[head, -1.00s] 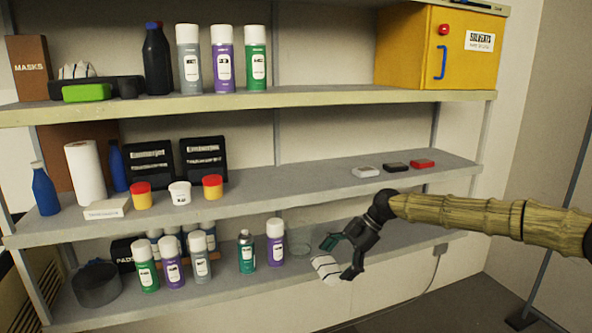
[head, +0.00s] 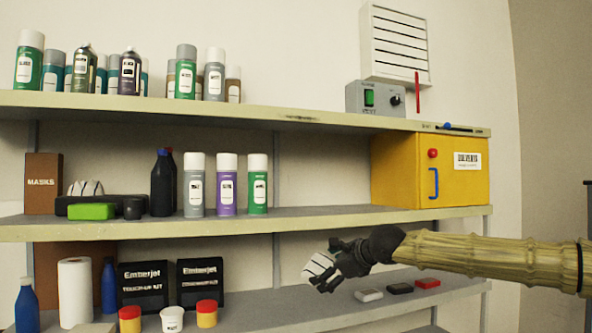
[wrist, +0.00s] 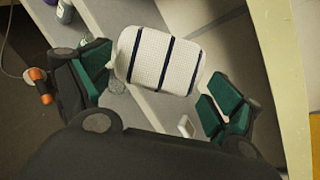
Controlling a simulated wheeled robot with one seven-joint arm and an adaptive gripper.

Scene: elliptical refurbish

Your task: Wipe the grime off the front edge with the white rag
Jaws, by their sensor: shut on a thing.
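The white rag (head: 318,267), a folded pad with dark stripes, is in my gripper (head: 325,276). The wrist view shows the rag (wrist: 158,60) between the green-padded fingers (wrist: 155,95), which are shut on it. A dark grime smudge (head: 299,118) shows on the pale front edge of the top shelf (head: 200,105). My gripper is well below that smudge, in front of the gap between the yellow-cabinet shelf and the lower shelf. The rag is apart from the top shelf's edge.
Spray cans (head: 186,72) stand along the top shelf's left part. A grey switch box (head: 375,98) stands at its right. The yellow cabinet (head: 400,172) fills the right of the shelf below. Small blocks (head: 399,288) lie beneath my arm.

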